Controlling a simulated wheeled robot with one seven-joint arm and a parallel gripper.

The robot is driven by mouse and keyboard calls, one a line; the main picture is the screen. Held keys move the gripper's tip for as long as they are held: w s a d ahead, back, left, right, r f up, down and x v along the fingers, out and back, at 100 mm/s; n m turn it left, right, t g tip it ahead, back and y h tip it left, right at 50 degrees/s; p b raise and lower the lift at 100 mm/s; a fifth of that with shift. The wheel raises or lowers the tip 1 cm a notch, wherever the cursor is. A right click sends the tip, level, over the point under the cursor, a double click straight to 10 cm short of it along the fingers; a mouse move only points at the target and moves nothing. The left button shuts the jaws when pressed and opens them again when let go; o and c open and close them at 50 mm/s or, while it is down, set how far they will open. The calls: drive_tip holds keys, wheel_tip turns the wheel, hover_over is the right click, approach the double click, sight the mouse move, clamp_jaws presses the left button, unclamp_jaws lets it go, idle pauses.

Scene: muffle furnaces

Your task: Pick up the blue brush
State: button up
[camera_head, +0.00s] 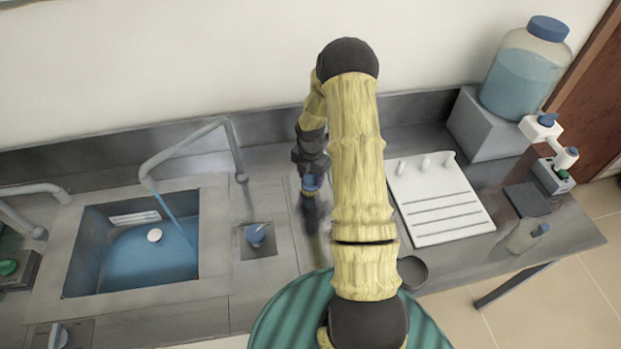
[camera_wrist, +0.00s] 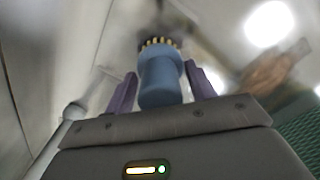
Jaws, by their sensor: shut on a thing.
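The blue brush (camera_wrist: 161,82) sits between the two fingers of my gripper (camera_wrist: 163,88) in the wrist view. It has a blue cylindrical body, with pale bristle-like tips at its far end. My gripper is shut on it. In the head view, my gripper (camera_head: 311,172) points down over the counter, left of my yellow arm. A small blue part of the brush (camera_head: 310,184) shows at its end. Whether the brush's lower end touches the counter or hangs just above it, I cannot tell.
A sink (camera_head: 130,290) with blue water and a running tap (camera_head: 190,150) lies to the left. A white drying rack (camera_head: 440,205), a small dark bowl (camera_head: 413,271) and a large blue-capped jug (camera_head: 522,80) stand to the right.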

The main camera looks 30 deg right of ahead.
wheel_tip(320, 180, up, 10)
drive_tip(key=shift+b, duration=1.15)
drive_tip(key=o, duration=0.4)
drive_tip(key=shift+c, duration=1.3)
drive_tip(key=shift+f, duration=0.1)
